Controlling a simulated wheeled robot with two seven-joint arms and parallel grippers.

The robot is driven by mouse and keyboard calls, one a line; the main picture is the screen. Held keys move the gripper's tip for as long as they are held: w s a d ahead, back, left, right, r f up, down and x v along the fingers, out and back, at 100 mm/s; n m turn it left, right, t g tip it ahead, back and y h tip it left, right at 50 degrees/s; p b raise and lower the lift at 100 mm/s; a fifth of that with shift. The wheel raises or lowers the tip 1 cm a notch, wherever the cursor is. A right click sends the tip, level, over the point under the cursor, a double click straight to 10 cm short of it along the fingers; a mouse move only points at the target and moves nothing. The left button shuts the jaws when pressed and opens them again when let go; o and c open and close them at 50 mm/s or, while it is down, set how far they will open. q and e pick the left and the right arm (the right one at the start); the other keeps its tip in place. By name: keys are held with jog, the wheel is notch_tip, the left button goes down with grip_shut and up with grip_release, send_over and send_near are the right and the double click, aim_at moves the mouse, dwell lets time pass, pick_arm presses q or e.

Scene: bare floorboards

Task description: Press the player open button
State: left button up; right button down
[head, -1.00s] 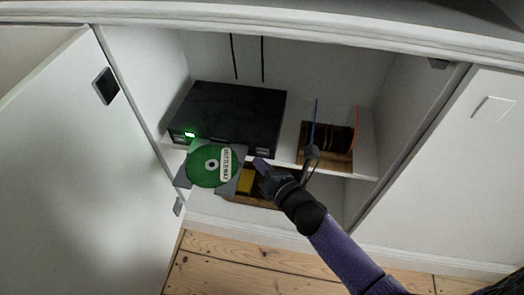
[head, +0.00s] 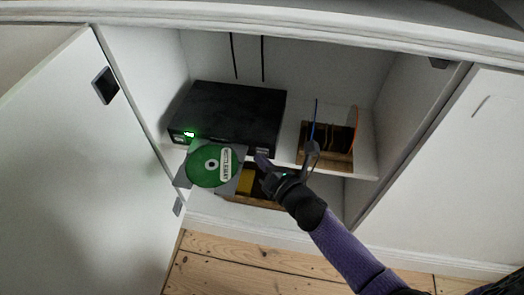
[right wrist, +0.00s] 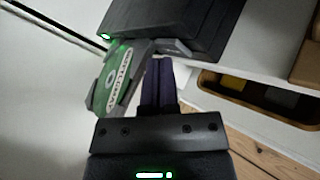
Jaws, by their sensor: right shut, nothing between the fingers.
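The black player (head: 228,115) lies on the cabinet shelf, with a lit green display at its front left. Its disc tray (head: 183,180) is out at the front, with a green disc (head: 208,166) on it. My right gripper (head: 261,162) is shut and empty, its fingertips close to the player's front right corner; I cannot tell if they touch it. In the right wrist view the shut purple fingers (right wrist: 159,75) point at the player's front (right wrist: 178,47), beside the tray. The open button is not clearly visible. My left gripper is not in view.
A wooden rack with several discs (head: 327,142) stands on the shelf (head: 362,168) right of the player. A wooden box (head: 240,200) sits on the level below. The left cabinet door (head: 75,170) is swung open.

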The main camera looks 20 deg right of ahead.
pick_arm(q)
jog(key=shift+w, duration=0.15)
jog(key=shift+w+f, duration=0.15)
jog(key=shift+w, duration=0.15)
pick_arm(e)
jog(key=shift+w+d, duration=0.1)
jog(key=shift+w, duration=0.05)
